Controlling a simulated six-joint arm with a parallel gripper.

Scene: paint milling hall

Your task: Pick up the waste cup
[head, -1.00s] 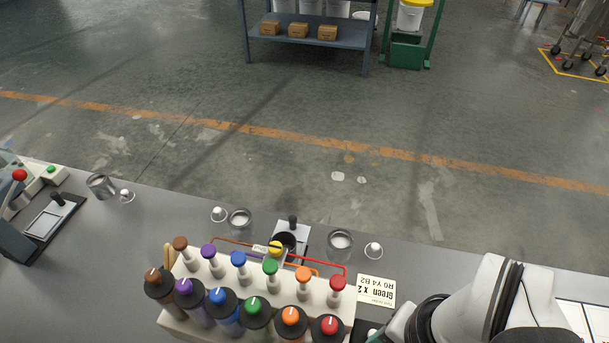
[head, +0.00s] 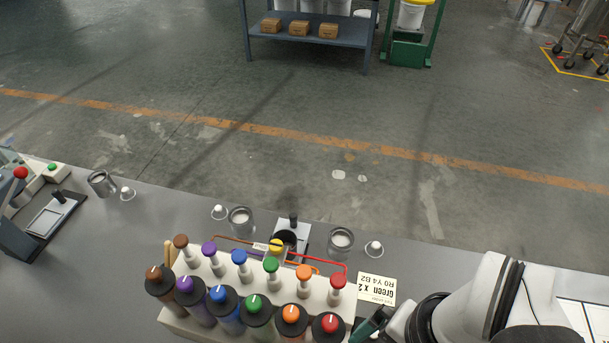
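No cup carries a readable label, so I cannot tell which is the waste cup. One metal cup (head: 102,184) stands at the left of the bench, another (head: 241,221) behind the bottle rack, and a third (head: 341,241) right of it. A dark round opening (head: 285,238), perhaps a cup, shows on a small metal stand behind the rack, partly hidden by a yellow cap. My gripper (head: 371,324) shows only as a dark green part at the bottom, right of the rack and apart from the cups. Its fingertips are not clear.
A white rack (head: 175,322) of color-capped bottles fills the bench front. White-knobbed lids (head: 374,249) lie beside the cups. A "Green x 2" card (head: 376,289) lies near my arm. A press-like device (head: 48,220) stands at the left. Bare bench lies between it and the rack.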

